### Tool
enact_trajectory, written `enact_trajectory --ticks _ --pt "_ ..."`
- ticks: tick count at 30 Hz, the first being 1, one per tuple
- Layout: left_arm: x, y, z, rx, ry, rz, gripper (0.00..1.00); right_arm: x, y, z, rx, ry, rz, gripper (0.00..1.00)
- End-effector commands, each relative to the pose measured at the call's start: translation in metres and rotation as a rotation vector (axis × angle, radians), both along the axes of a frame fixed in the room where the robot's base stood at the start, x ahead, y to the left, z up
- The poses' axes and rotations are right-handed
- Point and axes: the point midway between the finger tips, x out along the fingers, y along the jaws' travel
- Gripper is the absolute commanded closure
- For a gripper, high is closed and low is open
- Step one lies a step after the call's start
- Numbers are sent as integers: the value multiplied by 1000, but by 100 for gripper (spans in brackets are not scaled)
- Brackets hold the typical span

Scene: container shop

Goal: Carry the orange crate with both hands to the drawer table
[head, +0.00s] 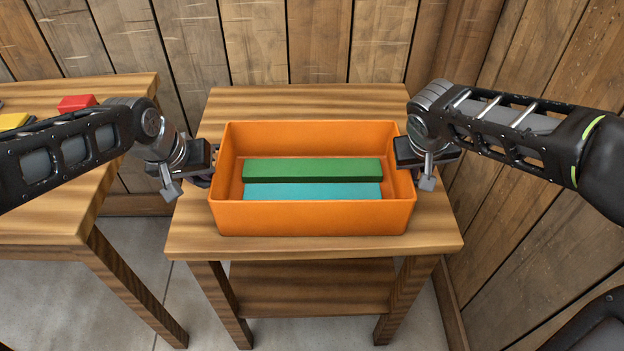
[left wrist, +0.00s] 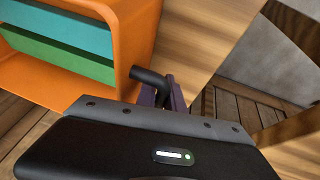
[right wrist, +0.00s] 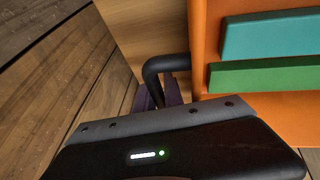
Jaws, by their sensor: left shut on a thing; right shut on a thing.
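The orange crate (head: 312,218) is at the middle of the head view, over a small wooden table (head: 200,240) with a lower shelf; it looks upright and level. Inside it lie a green block (head: 312,170) and a teal block (head: 312,191). My left gripper (head: 205,180) is at the crate's left end, shut on a dark handle (left wrist: 150,77) that shows in the left wrist view. My right gripper (head: 413,172) is at the right end, shut on the other dark handle (right wrist: 165,65), seen in the right wrist view. The fingertips are mostly hidden in the head view.
Another wooden table (head: 60,225) stands at the left, with a red block (head: 76,103) and a yellow block (head: 13,121) on it. A gap with grey floor (head: 140,245) lies between the tables. Plank walls (head: 320,40) stand close behind and at the right.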

Motion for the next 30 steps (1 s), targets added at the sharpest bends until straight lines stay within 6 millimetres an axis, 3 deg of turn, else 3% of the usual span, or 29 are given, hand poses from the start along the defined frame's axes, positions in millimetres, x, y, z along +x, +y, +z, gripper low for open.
enact_trajectory --ticks 8,21,30 --pt "1 0 12 -1 -4 -1 100 1 1 12 1 -4 1 100" --pt "1 0 49 -1 -3 -1 100 1 1 49 1 -4 1 100" --pt "1 -1 51 -1 -3 -1 100 1 0 51 1 -3 1 100"
